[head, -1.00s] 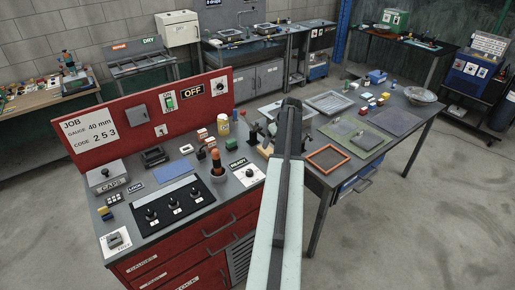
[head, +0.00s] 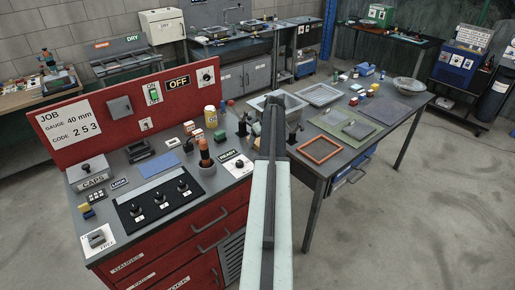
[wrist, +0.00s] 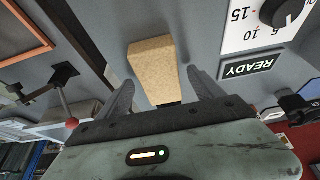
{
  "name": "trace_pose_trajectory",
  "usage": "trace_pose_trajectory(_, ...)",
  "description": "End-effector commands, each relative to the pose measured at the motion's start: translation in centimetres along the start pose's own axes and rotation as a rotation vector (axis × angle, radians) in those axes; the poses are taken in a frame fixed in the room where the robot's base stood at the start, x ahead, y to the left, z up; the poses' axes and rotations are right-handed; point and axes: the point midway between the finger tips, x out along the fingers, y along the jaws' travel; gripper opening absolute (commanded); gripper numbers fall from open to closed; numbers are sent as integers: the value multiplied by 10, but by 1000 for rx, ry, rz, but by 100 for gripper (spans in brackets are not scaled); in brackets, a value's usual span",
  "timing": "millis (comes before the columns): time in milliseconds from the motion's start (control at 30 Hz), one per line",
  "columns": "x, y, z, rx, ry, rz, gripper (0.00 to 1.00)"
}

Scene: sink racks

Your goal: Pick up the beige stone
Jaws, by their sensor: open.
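The beige stone (wrist: 151,66) is a rough tan block in the wrist view, lying on a grey surface ahead of my gripper. My gripper (wrist: 163,80) is open, with one dark finger on each side of the stone's near end in the picture. The right finger stands apart from the stone; the left finger is close to it. I cannot tell whether the fingertips are at the stone's height. In the head view my arm and gripper (head: 272,108) reach over the gap between the red bench and the grey table, and the stone is hidden behind them.
The READY dial plate (wrist: 262,30) is right of the stone. A lever with a red ball (wrist: 71,121) stands to the left, near an orange frame (wrist: 38,40). In the head view the red bench (head: 185,240) adjoins the grey table (head: 385,140).

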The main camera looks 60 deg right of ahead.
Motion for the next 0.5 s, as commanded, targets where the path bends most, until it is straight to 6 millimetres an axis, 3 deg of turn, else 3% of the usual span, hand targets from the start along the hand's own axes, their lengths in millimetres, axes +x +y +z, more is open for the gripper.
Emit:
trace_pose_trajectory(67,-2,0,-1,0,0,0,76)
trace_pose_trajectory(333,-2,-1,-1,-1,0,0,1)
trace_pose_trajectory(500,-2,-1,-1,-1,0,0,0)
